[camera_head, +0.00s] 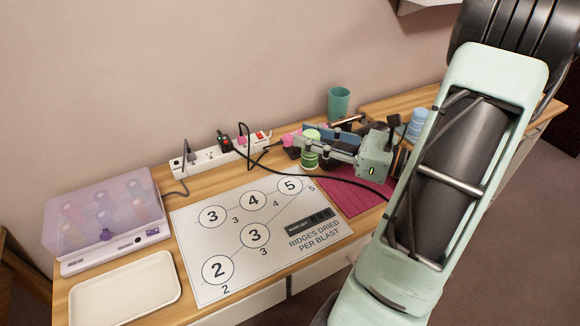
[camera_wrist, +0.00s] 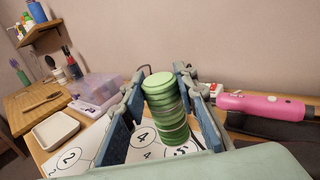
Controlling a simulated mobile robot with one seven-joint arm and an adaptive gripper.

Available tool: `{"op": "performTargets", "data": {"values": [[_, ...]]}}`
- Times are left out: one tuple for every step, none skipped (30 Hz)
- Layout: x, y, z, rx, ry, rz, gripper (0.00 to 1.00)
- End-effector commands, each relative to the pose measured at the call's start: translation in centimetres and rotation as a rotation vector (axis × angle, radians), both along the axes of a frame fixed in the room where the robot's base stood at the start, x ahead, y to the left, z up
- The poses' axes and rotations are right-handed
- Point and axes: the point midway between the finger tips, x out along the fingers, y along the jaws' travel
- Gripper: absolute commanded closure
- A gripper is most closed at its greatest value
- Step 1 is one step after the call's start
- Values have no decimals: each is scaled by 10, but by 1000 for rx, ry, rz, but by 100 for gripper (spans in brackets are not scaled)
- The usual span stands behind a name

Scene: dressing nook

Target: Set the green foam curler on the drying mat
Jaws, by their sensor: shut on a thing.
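The green foam curler (camera_head: 310,155) is a ribbed green cylinder, held roughly upright between the fingers of my gripper (camera_head: 318,146). In the wrist view the curler (camera_wrist: 167,110) sits between the two blue-padded fingers (camera_wrist: 165,118), which are shut on it. A magenta mat (camera_head: 352,203), which looks like the drying mat, lies on the wooden counter below and right of the curler. My gripper and arm cover part of this mat. I cannot tell exactly how high the curler is above the counter.
A printed chart (camera_head: 205,245) with numbered circles lies left of the mat. A power strip (camera_head: 215,153) with plugs and a cable runs along the wall. A lilac case (camera_head: 110,220) and white tray (camera_head: 125,292) stand left. A teal cup (camera_head: 339,103) and pink styling tool (camera_wrist: 262,106) are near.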

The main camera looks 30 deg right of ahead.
Motion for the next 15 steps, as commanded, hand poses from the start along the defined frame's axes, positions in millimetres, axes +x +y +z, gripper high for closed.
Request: {"op": "performTargets", "data": {"values": [[6,7,-15,5,1,4,94],[10,10,-21,5,2,3,94],[14,14,-28,5,1,2,94],[17,17,-32,4,0,3,94],[20,19,-36,3,1,3,94],[23,22,-41,3,1,2,94],[24,23,-43,2,0,1,94],[26,25,-45,2,-1,1,94],[28,26,-48,1,0,1,94],[28,27,-49,1,-1,1,94],[29,27,-50,1,-1,0,94],[30,28,-51,1,-1,0,94],[31,29,-53,1,-1,1,94],[32,30,-55,1,0,1,94],[34,32,-59,1,0,1,94]]}}
